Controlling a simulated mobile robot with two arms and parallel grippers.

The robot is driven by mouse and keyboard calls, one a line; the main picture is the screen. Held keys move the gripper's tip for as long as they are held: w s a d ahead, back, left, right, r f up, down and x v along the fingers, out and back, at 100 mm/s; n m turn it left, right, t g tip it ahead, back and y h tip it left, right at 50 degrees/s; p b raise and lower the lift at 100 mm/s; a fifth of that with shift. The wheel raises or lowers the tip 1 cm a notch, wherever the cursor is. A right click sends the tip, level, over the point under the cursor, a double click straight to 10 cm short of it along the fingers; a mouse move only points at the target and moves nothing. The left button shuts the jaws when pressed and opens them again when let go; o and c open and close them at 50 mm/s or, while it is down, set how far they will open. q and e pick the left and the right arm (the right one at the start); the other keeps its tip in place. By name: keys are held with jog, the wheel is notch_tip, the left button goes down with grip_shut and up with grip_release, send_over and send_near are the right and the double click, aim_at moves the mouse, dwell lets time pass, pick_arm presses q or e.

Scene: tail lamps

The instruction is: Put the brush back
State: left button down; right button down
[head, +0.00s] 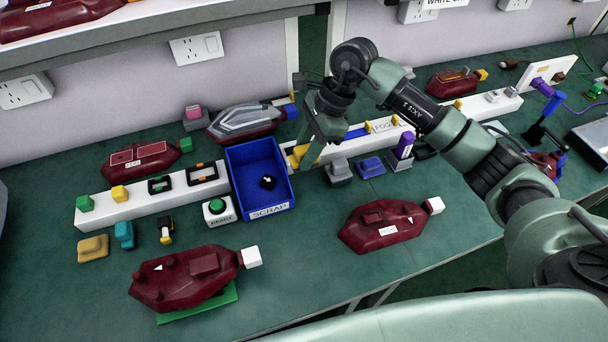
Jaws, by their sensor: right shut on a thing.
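My right gripper (310,150) is above the white rail, just right of the blue scrap bin. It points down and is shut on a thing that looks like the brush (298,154). Only a small yellow part shows between the fingers, and its bristles cannot be made out. I cannot tell whether it touches the rail. My left gripper is not in view.
The blue scrap bin (262,205) holds a small dark piece. The white rail (150,200) carries several coloured parts. Dark red lamps lie at the front left (195,277) and front middle (385,224). Grey and blue blocks (370,167) stand right of the gripper.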

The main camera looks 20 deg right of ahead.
notch_tip(320, 180, down, 5)
jog(key=shift+r, duration=0.15)
jog(key=shift+f, duration=0.5)
notch_tip(320, 180, down, 4)
jog(key=shift+r+p, duration=0.1)
jog(key=shift+p, duration=0.35)
jog(key=c, duration=1.1)
grip_release()
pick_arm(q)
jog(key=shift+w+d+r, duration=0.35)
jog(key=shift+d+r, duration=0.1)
pick_arm(e)
jog(key=shift+o, duration=0.2)
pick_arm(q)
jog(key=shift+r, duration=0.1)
